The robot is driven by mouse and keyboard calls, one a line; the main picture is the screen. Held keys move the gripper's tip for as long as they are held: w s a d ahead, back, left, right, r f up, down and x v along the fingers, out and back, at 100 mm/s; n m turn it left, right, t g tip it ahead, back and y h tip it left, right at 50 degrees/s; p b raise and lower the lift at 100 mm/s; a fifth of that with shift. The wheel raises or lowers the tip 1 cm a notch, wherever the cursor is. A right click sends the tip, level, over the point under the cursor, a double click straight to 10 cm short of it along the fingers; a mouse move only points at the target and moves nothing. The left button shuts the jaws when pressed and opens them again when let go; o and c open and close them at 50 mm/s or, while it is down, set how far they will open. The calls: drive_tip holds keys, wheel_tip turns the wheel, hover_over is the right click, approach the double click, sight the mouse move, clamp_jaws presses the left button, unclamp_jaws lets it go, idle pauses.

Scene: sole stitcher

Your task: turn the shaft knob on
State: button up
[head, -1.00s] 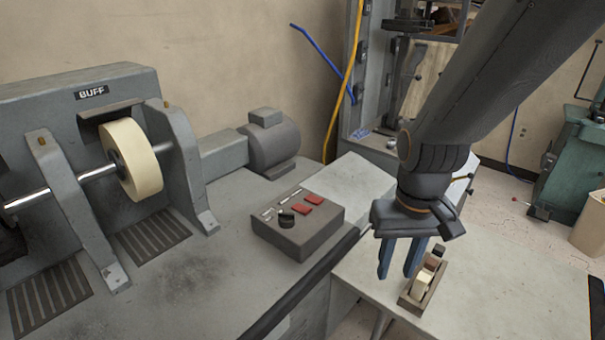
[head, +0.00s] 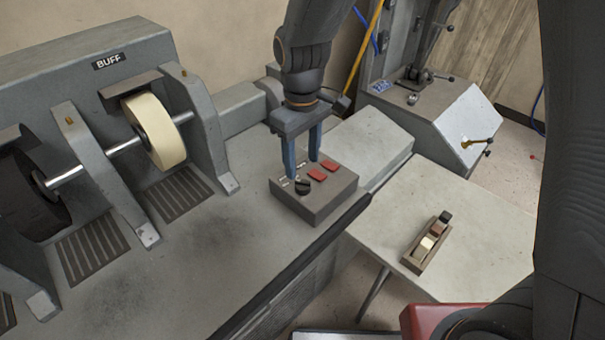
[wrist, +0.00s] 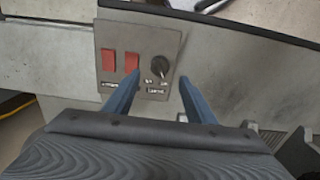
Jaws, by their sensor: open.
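The shaft knob (head: 303,187) is a small round black dial on the grey control box (head: 328,205), beside two red switches (head: 321,172). In the wrist view the knob (wrist: 160,67) has a pale pointer mark on its lower right side, and small labels below it are too small to read surely. My gripper (head: 304,168) points down over the control box, its two blue fingers apart. In the wrist view the fingers (wrist: 153,88) stand to either side of the knob's column, with nothing between them. I cannot tell whether they touch the box.
A buffing machine with a cream wheel (head: 153,132) and shaft stands left on the grey bench (head: 200,270). The bench top in front of the wheel is clear.

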sight(303, 182)
drive_tip(key=shift+d+f+p, duration=0.1)
drive_tip(key=shift+f+p, duration=0.6)
drive_tip(key=shift+f, duration=2.8)
drive_tip(key=shift+c, duration=0.4)
drive_tip(key=c, duration=0.9)
drive_tip(key=shift+c, duration=0.2)
